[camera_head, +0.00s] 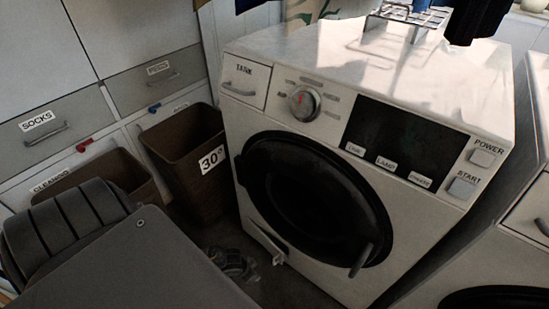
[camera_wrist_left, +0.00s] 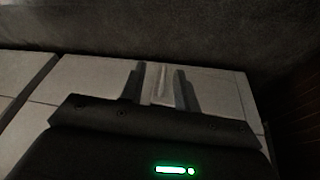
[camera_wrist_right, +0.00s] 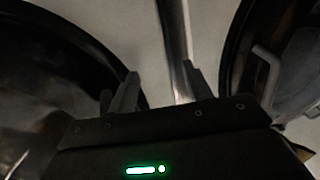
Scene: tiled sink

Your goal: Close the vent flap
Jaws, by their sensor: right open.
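The vent flap (camera_head: 267,242) is a small white panel low on the left of the white washing machine's front, below the round black door. It stands tilted out from the front, and a small pale tab (camera_head: 279,258) is at its lower right end. My left gripper (camera_wrist_left: 161,88) shows in the left wrist view with its fingers apart and a pale strip between them; whether they grip it is unclear. My right gripper (camera_wrist_right: 159,90) is open and empty in the right wrist view, before the gap between two machines. Neither wrist view clearly shows the flap.
The washer's black door (camera_head: 310,200) is closed. A brown basket (camera_head: 190,165) marked 30° stands left of it. A second machine (camera_head: 500,270) is close on the right. A grey, crumpled-looking thing (camera_head: 235,262) lies on the floor near the flap.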

